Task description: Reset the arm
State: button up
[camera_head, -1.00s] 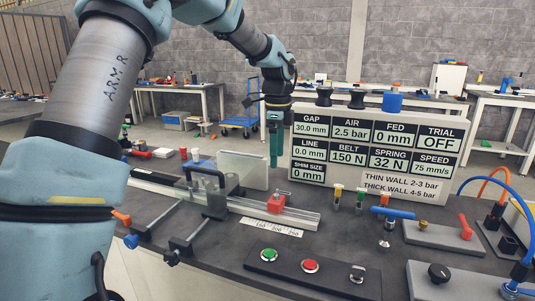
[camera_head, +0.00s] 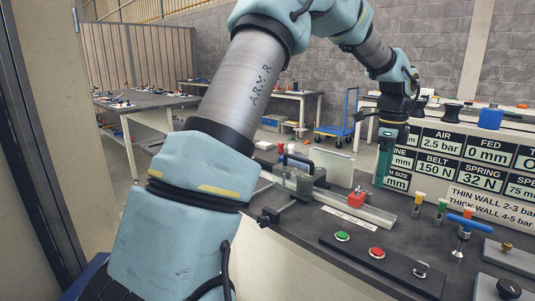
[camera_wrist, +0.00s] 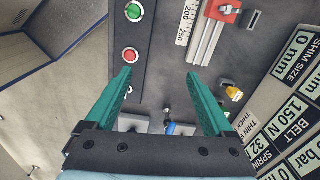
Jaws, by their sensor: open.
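My gripper (camera_wrist: 164,105) shows in the wrist view with its two teal fingers spread wide and nothing between them. In the head view my gripper (camera_head: 383,165) hangs from the raised arm, fingers down, in front of the left part of the display board (camera_head: 465,165). It is above the bench and apart from the rail with the red block (camera_head: 357,198). The red block also shows at the top of the wrist view (camera_wrist: 228,12). My arm arches from the lower left up across the head view.
A panel with a green button (camera_head: 342,236) and a red button (camera_head: 376,252) lies along the bench's front. A blue-handled valve (camera_head: 468,222) and small coloured vials (camera_head: 419,198) stand to the right. A black-handled clamp (camera_head: 298,170) sits on the rail's left. Other benches stand behind.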

jog(key=a+f+n, duration=0.2)
jog(key=a+n, duration=0.6)
jog(key=a, duration=0.6)
jog(key=s+a+f+n, duration=0.1)
jog(key=s+a+n, duration=0.3)
jog(key=a, duration=0.3)
jog(key=s+a+f+n+t, duration=0.1)
jog(key=s+a+f+n, duration=0.1)
jog(key=a+n, duration=0.5)
jog(key=s+a+f+n, duration=0.1)
jog(key=s+a+n, duration=0.4)
jog(key=a, duration=0.3)
jog(key=shift+s+a+f+t, duration=0.25)
jog(key=shift+s+a+t, duration=0.05)
